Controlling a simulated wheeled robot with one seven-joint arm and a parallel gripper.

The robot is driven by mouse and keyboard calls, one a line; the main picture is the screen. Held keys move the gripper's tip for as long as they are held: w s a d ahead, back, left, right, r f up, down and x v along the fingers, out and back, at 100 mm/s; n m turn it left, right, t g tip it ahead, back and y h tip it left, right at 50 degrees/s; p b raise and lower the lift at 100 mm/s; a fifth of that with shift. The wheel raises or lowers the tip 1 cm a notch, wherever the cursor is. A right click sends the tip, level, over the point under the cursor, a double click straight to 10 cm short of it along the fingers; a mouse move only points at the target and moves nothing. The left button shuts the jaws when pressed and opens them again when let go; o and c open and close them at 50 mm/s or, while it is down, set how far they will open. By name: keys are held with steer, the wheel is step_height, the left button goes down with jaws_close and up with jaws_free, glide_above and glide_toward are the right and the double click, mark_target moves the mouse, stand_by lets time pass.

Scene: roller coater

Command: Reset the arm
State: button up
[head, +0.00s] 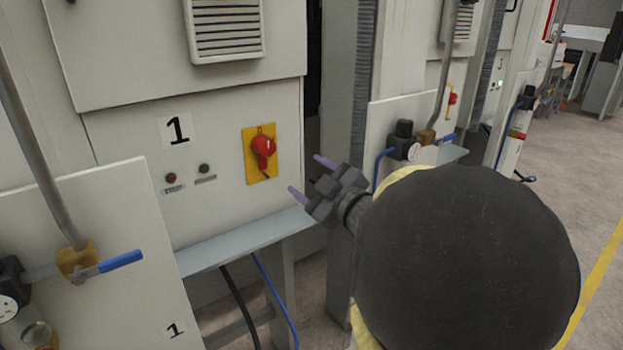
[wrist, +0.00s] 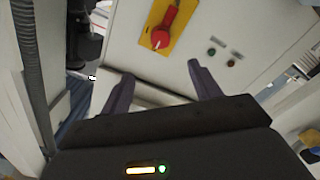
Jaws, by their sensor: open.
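My gripper (head: 312,176) is open and empty in the head view, its two purple-grey fingers apart. It is in front of cabinet 1, to the right of and slightly below the red rotary switch (head: 263,147) on its yellow plate (head: 250,169). In the wrist view, my gripper (wrist: 158,88) shows both fingers spread with nothing between them. The red switch (wrist: 163,28) appears beyond the fingers, near the top, tilted and apart from them. A dark round part of my own arm fills the lower right of the head view.
Cabinet 1 (head: 120,197) has a red button (head: 171,178) and a green button (head: 204,168). A grey ledge (head: 245,240) runs below them. A blue-handled valve (head: 120,261) stands at lower left. A gauge unit (head: 404,143) is right of my gripper. Open floor (head: 580,190) lies at right.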

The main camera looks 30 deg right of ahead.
steer(key=shift+w+a, duration=0.1)
steer(key=w+a+f+m+g+h, duration=0.1)
steer(key=a+f+m+g, duration=0.2)
steer(key=f, duration=0.4)
steer(key=w+a+f+m+g+h, duration=0.1)
steer(key=a+f+m+g+h, duration=0.2)
steer(key=f, duration=0.4)
steer(key=s+a+f+m+g+y, duration=0.2)
steer(key=s+a+f+g+y, duration=0.1)
steer(key=s+a+f+g, duration=0.75)
step_height(320, 180, up, 13)
steer(key=s+a+t+p, duration=0.1)
steer(key=p, duration=1.3)
steer(key=shift+s+a, duration=0.4)
steer(key=shift+w, duration=0.1)
steer(key=shift+c, duration=0.4)
